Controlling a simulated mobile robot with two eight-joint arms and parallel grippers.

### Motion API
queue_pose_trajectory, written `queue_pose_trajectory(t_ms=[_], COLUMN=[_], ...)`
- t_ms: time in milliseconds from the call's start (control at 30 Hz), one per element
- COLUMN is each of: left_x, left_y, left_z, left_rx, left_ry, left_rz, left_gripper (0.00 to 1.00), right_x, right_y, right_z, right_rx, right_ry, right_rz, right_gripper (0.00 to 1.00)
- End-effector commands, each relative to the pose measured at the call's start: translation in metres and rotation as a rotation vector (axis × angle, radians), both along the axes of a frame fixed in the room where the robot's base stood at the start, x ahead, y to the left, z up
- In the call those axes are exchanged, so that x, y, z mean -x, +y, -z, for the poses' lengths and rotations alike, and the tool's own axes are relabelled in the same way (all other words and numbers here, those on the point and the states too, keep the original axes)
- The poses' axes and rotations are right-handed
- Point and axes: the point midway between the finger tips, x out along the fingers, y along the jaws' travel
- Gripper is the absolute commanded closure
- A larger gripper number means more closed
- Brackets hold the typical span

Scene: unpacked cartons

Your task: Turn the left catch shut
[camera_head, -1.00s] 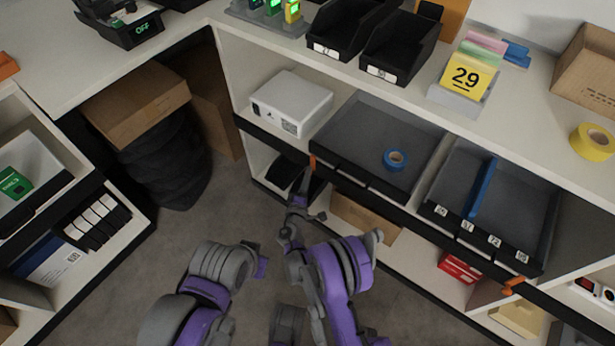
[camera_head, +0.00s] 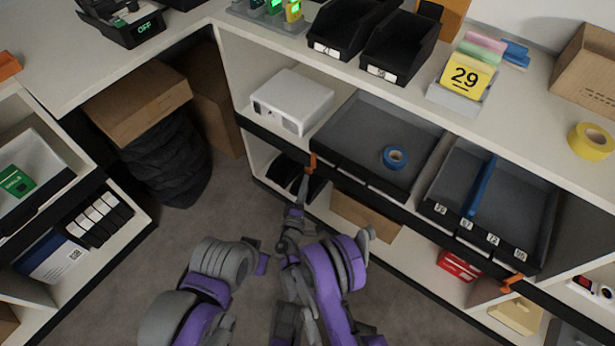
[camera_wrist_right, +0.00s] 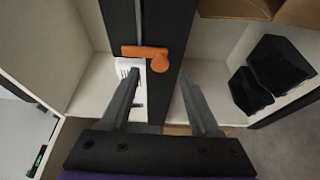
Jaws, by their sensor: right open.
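The left catch (camera_head: 312,163) is a small orange lever on the black front rail of the shelf, at the left corner of the grey tray (camera_head: 349,125). In the right wrist view the catch (camera_wrist_right: 146,53) lies crosswise on the black rail, its round hub at the right end. My right gripper (camera_head: 303,190) is just below the catch in the head view. In the right wrist view its two fingers (camera_wrist_right: 160,80) are apart and empty, pointing at the rail, with the hub ahead between them. I see no contact.
A second orange catch (camera_head: 513,281) is at the right end of the rail. A white box (camera_head: 292,100) stands left of the tray, which holds blue tape (camera_head: 395,157). Black bins (camera_wrist_right: 270,75) are on the lower shelf. Floor is free at left.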

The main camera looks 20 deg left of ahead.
Motion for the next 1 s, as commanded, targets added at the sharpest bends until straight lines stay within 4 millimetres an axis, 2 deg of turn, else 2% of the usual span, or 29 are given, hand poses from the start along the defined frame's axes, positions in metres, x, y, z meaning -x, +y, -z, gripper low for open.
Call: queue_pose_trajectory(t_ms=[100,333,1000], left_x=[0.001,0.001,0.001], left_y=[0.000,0.000,0.000], left_z=[-0.004,-0.007,-0.008], left_rx=[0.000,0.000,0.000], left_ry=[-0.001,-0.002,-0.002], left_rz=[0.000,0.000,0.000], left_gripper=[1.00,1.00,1.00], right_x=[0.025,0.053,0.057], right_y=[0.000,-0.002,-0.003], right_z=[-0.001,0.000,0.000], right_rx=[0.000,0.000,0.001], right_ry=[-0.001,0.000,0.000], right_rz=[-0.002,0.000,0.001], right_gripper=[0.37,0.37,0.37])
